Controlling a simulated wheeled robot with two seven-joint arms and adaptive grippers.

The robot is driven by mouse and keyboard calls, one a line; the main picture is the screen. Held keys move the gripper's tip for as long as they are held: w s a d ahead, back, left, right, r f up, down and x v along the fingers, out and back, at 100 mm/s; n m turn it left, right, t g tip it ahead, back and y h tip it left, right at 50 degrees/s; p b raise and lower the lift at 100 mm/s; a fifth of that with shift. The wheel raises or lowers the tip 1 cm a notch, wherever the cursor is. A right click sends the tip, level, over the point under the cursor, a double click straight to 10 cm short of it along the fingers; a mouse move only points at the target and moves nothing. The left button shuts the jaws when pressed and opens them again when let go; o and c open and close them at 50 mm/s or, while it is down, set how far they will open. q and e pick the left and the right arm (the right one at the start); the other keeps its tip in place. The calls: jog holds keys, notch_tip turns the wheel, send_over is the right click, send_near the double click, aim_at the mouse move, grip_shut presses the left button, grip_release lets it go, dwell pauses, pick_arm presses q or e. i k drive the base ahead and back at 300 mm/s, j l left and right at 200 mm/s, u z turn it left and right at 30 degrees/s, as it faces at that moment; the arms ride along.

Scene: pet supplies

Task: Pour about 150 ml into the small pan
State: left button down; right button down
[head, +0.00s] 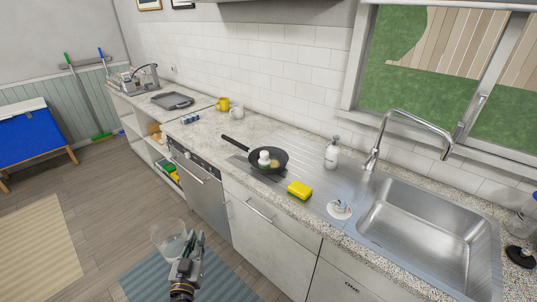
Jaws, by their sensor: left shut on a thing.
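The small pan (282,157) is black with a long handle pointing to the upper left. It rests on the counter at the left end of the sink's ridged drainboard. A small white object (264,156) and a yellow-green patch show inside its rim; I cannot tell what they are. My left gripper (188,245) is low in the view, in front of the cabinets and over the floor. It is shut on a clear container (168,240), well apart from the pan. The container looks upright; its contents cannot be made out. My right gripper is out of view.
A yellow-green sponge (299,189) lies near the counter's front edge, right of the pan. A white soap dispenser (332,153) stands behind it. The sink (430,225) and tall faucet (412,124) are at right. Mugs (236,111) stand farther left; counter between is mostly clear.

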aim_at(280, 158)
jog(key=i+j+z, duration=0.1)
jog(key=j, duration=0.25)
jog(key=i+j+z, duration=0.15)
jog(key=i+j, duration=0.15)
jog(key=i+j+z, duration=0.1)
jog(key=j, duration=0.4)
jog(key=i+j+z, duration=0.1)
jog(key=j, duration=0.3)
jog(key=i+j+z, duration=0.1)
jog(key=i+j, duration=0.15)
jog(key=j, duration=0.2)
jog(key=i+j+z, duration=0.15)
jog(key=j, duration=0.25)
jog(key=i+j+z, duration=0.1)
jog(key=j, duration=0.35)
jog(key=i+j+z, duration=0.1)
jog(key=j, duration=0.35)
